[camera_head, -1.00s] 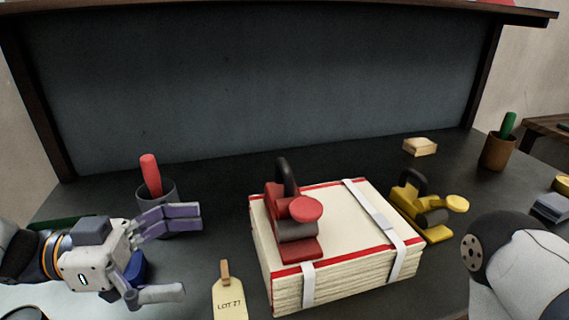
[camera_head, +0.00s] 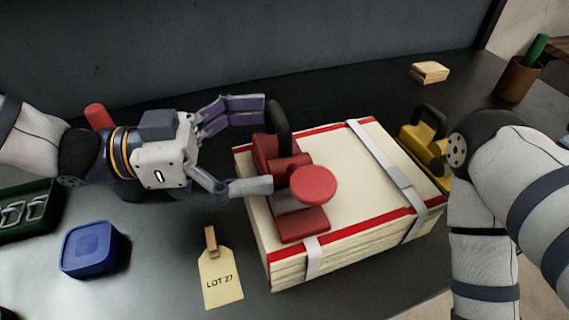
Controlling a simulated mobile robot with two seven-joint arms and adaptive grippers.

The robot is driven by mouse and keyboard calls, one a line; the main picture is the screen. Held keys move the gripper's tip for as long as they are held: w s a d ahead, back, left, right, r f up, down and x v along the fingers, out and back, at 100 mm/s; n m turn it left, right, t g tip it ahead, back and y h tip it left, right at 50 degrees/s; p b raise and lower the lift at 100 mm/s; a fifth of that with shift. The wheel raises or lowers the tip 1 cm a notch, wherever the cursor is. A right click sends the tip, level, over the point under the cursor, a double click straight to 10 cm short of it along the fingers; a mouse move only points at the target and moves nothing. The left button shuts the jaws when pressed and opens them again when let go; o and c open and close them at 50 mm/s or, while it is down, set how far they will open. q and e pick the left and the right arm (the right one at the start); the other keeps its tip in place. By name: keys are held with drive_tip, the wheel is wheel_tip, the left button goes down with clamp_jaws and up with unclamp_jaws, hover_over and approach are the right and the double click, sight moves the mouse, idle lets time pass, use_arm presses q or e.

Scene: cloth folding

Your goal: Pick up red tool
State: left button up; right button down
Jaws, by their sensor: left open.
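The red tool (camera_head: 303,219) stands on a strapped stack of cloth (camera_head: 355,198) in the middle of the table. It has a red body, a round red knob and a black curved handle. My left gripper (camera_head: 268,146) is open at the tool's left side, with its purple finger near the black handle and its grey finger near the red body. Whether the fingers touch the tool I cannot tell. My right arm (camera_head: 490,190) comes in at the right, and its gripper is not in view.
A yellow tool (camera_head: 424,146) stands right of the stack, partly hidden by my right arm. A tag reading LOT 27 (camera_head: 221,279), a blue box (camera_head: 90,248) and a green tray (camera_head: 28,207) lie at the left. A cup with a green handle (camera_head: 518,78) and a beige block (camera_head: 429,72) are at the back right.

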use_arm(q)
drive_tip(key=shift+w+d, duration=0.1)
drive_tip(key=shift+d, duration=0.25)
drive_tip(key=c, duration=2.2)
clamp_jaws()
drive_tip(key=shift+r, duration=0.1)
